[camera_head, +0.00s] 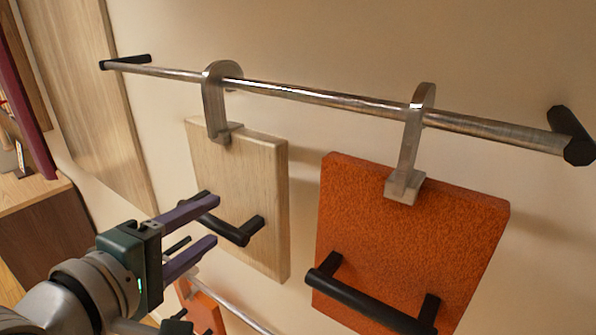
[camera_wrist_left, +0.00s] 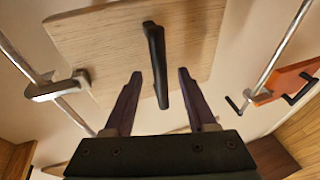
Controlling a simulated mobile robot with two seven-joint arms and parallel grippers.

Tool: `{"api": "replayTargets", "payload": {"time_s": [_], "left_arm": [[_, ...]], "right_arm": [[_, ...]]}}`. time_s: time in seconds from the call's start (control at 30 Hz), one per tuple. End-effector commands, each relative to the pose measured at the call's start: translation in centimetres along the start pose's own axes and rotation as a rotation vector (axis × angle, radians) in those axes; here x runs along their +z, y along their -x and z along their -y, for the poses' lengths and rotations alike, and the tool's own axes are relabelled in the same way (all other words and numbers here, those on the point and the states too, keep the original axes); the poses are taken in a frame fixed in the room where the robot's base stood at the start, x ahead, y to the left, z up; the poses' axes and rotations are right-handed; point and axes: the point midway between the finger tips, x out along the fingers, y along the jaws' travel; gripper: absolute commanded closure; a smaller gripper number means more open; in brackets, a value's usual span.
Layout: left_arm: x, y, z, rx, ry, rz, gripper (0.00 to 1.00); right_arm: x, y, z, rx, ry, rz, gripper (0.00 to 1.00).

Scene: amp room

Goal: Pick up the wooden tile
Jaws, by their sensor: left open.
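The wooden tile (camera_head: 262,180) hangs by a metal hook (camera_head: 215,105) from a rail on the wall, left of an orange tile. A black bar handle (camera_head: 238,233) is fixed across its lower part. My left gripper (camera_head: 212,222) is open at this handle, with its purple fingers pointing at it. In the left wrist view the wooden tile (camera_wrist_left: 105,50) fills the upper middle. Its handle (camera_wrist_left: 157,62) runs down between the two fingertips (camera_wrist_left: 160,76), with a gap on each side. My right gripper is not in view.
The metal rail (camera_head: 320,98) runs across the wall on black brackets. The orange tile (camera_head: 410,225) hangs close on the right, with its own black handle (camera_head: 365,300). A lower rail with another orange tile (camera_head: 203,308) shows below. A wooden cabinet (camera_head: 45,235) stands at the left.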

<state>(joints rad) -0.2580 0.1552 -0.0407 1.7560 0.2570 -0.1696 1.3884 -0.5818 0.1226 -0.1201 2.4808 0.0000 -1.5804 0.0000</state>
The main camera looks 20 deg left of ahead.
Motion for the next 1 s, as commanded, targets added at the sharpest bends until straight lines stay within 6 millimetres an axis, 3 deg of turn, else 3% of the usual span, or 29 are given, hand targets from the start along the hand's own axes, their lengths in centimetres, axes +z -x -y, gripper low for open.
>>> {"api": "replayTargets", "payload": {"time_s": [0.17,0.43,0.9,1.0], "left_arm": [[0.0,-1.8,0.0,-0.001,0.000,0.000,0.43],[0.0,-2.0,0.1,-0.001,0.000,0.000,0.44],[0.0,-1.9,0.1,-0.001,0.000,0.000,0.97],[0.0,-1.9,0.1,-0.001,-0.001,0.000,1.00]], "right_arm": [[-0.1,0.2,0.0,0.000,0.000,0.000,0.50],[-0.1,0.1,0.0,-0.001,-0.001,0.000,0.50],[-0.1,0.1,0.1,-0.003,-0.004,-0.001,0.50],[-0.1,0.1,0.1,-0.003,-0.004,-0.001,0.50]]}}
